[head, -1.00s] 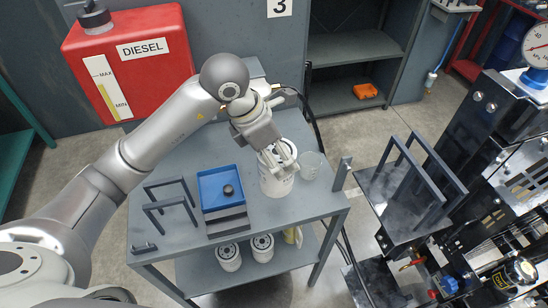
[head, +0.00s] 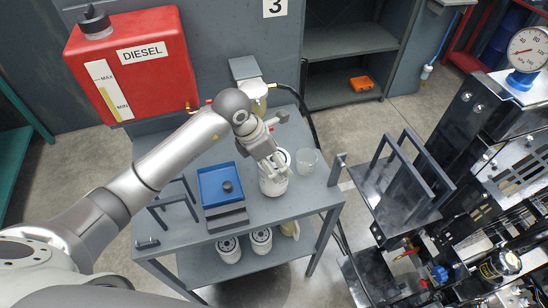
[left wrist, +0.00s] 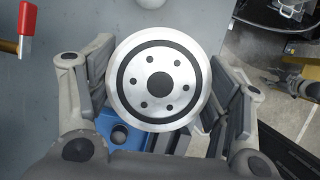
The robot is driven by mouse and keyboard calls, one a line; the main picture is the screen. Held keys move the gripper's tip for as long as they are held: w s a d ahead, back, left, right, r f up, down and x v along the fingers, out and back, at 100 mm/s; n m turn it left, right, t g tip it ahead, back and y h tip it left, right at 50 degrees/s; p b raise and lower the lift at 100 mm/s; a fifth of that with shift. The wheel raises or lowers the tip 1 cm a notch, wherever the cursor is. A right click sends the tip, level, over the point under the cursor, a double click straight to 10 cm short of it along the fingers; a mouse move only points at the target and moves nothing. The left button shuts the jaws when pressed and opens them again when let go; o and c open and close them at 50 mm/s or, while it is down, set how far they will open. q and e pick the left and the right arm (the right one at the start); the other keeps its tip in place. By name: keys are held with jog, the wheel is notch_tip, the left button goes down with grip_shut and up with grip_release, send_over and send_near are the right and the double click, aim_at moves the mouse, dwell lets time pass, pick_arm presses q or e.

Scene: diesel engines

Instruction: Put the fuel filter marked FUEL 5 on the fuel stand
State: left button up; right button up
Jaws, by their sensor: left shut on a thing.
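My left gripper (head: 270,168) is shut on a white filter (head: 273,186) above the right part of the grey bench. In the left wrist view the filter's round metal end (left wrist: 158,82), with a dark ring and several small holes, lies between the fingers. No marking on it is readable, so I cannot tell if it is FUEL 5. Two more white filters stand on the lower shelf, one at left (head: 228,250) and one at right (head: 262,241). Dark bracket frames (head: 173,207) stand left of the blue tray; I cannot tell which thing is the fuel stand. My right gripper is not visible.
A blue tray (head: 207,174) sits on the bench (head: 300,202) beside the held filter. A clear beaker (head: 307,161) stands close right of it. A filter head (head: 252,92) is behind, near the red diesel tank (head: 160,75). A black machine is at right.

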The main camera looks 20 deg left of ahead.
pick_arm(q)
jog(key=o, duration=1.2)
jog(key=shift+f, duration=0.1)
jog(key=o, duration=0.4)
jog(key=shift+o, duration=0.2)
jog(key=b+v, duration=0.3)
jog(key=v, duration=0.7)
jog(key=shift+a+r, duration=0.15)
jog(key=shift+r, duration=0.2)
jog(key=shift+v, duration=0.8)
jog(key=shift+f, duration=0.1)
